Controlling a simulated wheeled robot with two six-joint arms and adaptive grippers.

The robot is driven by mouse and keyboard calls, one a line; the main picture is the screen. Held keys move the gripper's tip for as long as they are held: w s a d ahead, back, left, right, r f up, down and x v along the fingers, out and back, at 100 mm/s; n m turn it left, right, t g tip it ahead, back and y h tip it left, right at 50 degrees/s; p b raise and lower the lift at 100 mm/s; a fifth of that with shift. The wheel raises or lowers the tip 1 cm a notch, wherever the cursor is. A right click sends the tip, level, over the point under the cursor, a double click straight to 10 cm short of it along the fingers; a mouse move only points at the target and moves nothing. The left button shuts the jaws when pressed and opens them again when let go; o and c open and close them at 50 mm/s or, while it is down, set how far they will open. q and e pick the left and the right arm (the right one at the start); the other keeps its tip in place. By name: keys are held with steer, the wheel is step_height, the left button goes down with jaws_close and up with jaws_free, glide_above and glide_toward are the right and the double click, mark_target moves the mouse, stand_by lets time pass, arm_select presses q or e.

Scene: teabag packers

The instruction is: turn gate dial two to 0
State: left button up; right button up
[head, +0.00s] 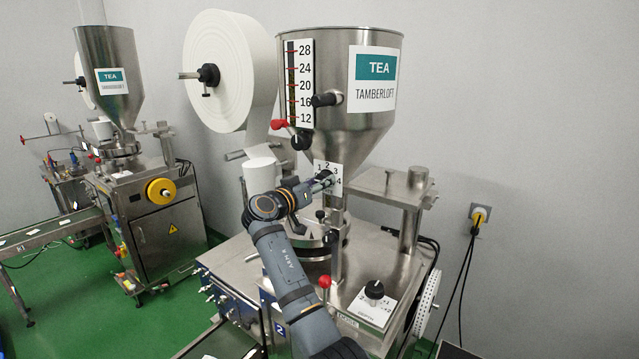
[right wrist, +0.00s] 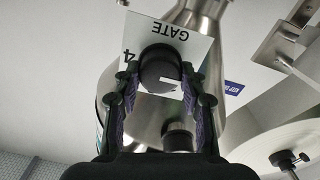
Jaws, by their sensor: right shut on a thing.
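The gate dial is a dark round knob (right wrist: 160,68) on a white plate (head: 329,166) at the neck of the nearer steel hopper. In the right wrist view the plate (right wrist: 196,48) appears turned over, with GATE and 4 readable. My right gripper (head: 325,182) is at the dial. The right wrist view shows its two fingers (right wrist: 160,76) shut on either side of the knob. A pale pointer mark shows on the knob, but its exact setting is unclear. My left gripper is out of view.
The nearer hopper (head: 372,118) has a level scale (head: 299,84) and a red-tipped lever (head: 279,124). A paper roll (head: 232,72) hangs at its left. Below stand another dial (head: 374,289) and a red-knobbed lever (head: 325,282). A second machine (head: 155,222) stands farther left.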

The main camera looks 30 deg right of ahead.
steer(key=n+p, duration=0.1)
steer(key=n, duration=1.7)
steer(key=shift+w+f, duration=0.1)
steer(key=shift+f, duration=0.1)
stand_by(0.7)
steer(key=o, duration=1.2)
steer(key=shift+a, duration=0.15)
steer(key=shift+c, duration=0.2)
